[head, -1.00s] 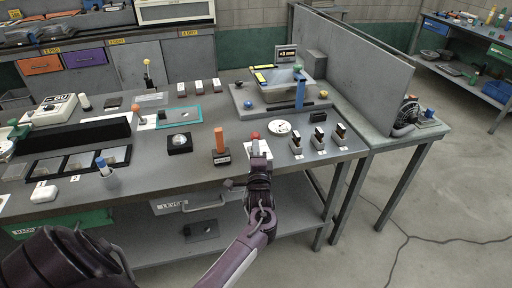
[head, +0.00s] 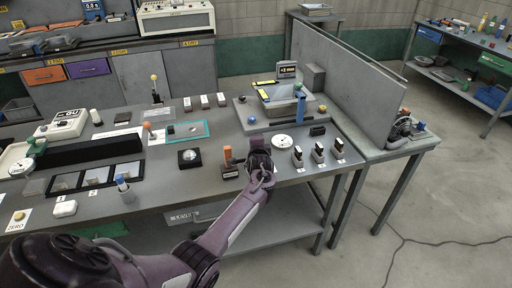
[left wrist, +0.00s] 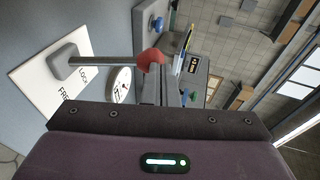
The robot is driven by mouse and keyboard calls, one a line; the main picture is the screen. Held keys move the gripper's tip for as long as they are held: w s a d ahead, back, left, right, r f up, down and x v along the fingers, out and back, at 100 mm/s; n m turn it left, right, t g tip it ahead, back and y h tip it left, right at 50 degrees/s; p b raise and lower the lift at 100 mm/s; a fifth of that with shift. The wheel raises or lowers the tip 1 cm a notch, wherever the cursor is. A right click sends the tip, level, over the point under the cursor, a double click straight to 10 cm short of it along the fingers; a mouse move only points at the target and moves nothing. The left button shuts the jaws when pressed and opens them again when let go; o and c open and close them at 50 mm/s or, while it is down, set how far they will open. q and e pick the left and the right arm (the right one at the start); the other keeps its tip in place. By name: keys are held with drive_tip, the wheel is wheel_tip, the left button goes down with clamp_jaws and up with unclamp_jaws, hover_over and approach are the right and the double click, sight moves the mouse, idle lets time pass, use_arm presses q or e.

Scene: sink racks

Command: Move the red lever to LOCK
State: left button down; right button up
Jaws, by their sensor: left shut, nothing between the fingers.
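The red lever shows in the left wrist view as a red knob (left wrist: 151,60) on a grey shaft. The shaft rises from a block on a white plate (left wrist: 40,72) marked LOCK and FREE. In the head view my left gripper (head: 257,147) is over the lever's spot and hides the knob. In the left wrist view my left gripper's fingers (left wrist: 151,90) are shut and empty, right beside the knob. I cannot tell whether they touch it. My right gripper is in neither view.
An orange handle (head: 228,154) stands close left of my gripper. A white round dial (head: 283,142) and several dark-topped switches (head: 319,151) stand to its right. Open floor lies right of the bench.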

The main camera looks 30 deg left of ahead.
use_arm(q)
drive_tip(key=shift+w+a+r, duration=0.25)
drive_tip(key=shift+w+a, duration=0.05)
drive_tip(key=shift+a, duration=0.15)
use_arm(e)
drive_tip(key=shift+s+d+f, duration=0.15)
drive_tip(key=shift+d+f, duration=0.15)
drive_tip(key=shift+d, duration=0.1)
use_arm(q)
drive_tip(key=shift+a+r, duration=0.1)
drive_tip(key=shift+r, duration=0.05)
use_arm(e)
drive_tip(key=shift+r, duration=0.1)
